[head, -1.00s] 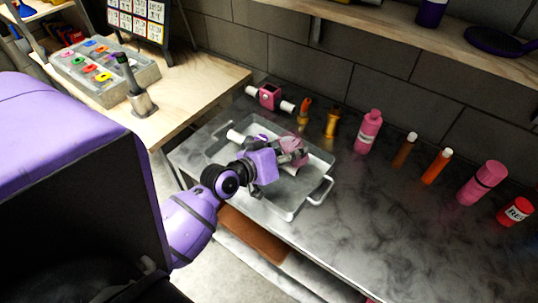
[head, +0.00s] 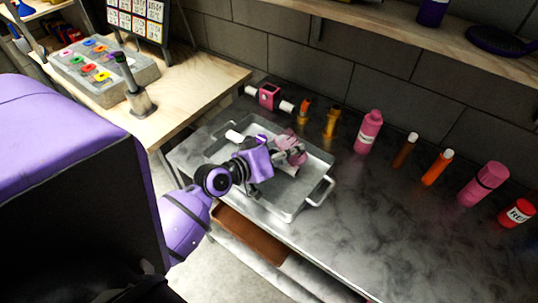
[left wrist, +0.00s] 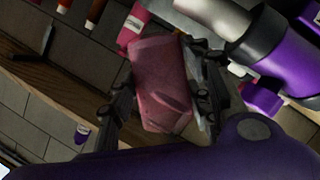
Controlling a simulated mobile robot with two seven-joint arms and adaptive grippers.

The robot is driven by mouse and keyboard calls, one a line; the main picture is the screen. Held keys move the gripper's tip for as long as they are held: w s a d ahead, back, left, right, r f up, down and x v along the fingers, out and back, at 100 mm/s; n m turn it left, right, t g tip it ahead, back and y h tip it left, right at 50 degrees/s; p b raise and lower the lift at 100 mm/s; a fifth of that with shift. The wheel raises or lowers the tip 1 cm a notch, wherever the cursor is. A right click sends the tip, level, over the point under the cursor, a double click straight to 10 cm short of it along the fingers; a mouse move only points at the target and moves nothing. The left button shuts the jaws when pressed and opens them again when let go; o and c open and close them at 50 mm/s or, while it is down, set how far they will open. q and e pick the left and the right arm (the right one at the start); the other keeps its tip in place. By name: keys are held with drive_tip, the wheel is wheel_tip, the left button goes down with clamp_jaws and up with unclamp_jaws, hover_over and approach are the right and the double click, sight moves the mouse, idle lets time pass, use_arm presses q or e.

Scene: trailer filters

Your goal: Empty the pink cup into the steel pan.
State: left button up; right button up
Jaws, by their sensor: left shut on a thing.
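My left gripper (head: 284,153) is shut on the pink cup (head: 294,147) and holds it over the steel pan (head: 313,180). In the left wrist view the pink cup (left wrist: 160,84) sits between the two dark fingers and looks tilted. Its opening and inside are not clear to see. A white cylinder (head: 236,136) shows at the pan's far left side. Another pale piece (head: 289,171) shows just below the gripper, over the pan floor. My gripper and wrist hide part of the pan. My right gripper is not in view.
Behind the pan stand a pink block with white ends (head: 269,97) and small orange and gold items (head: 331,122). Pink, brown, orange and red bottles (head: 368,132) line the back to the right. The counter's front right is clear. A shelf (head: 430,42) overhangs the back.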

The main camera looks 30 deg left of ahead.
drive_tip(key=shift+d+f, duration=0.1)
use_arm(q)
drive_tip(key=shift+f, duration=0.15)
drive_tip(key=shift+n, duration=0.3)
drive_tip(key=shift+a+h+b, duration=0.1)
drive_tip(key=shift+h+b, duration=0.2)
drive_tip(key=shift+b, duration=0.15)
drive_tip(key=shift+r, duration=0.25)
drive_tip(key=shift+f+n, duration=0.1)
drive_tip(key=shift+n, duration=0.2)
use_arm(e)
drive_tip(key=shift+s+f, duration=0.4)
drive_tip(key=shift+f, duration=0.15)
use_arm(q)
drive_tip(key=shift+r, duration=0.2)
drive_tip(key=shift+f, duration=0.1)
drive_tip(key=shift+r+n+h+b, duration=0.3)
drive_tip(key=shift+n+b, duration=0.1)
drive_tip(key=shift+b, duration=0.05)
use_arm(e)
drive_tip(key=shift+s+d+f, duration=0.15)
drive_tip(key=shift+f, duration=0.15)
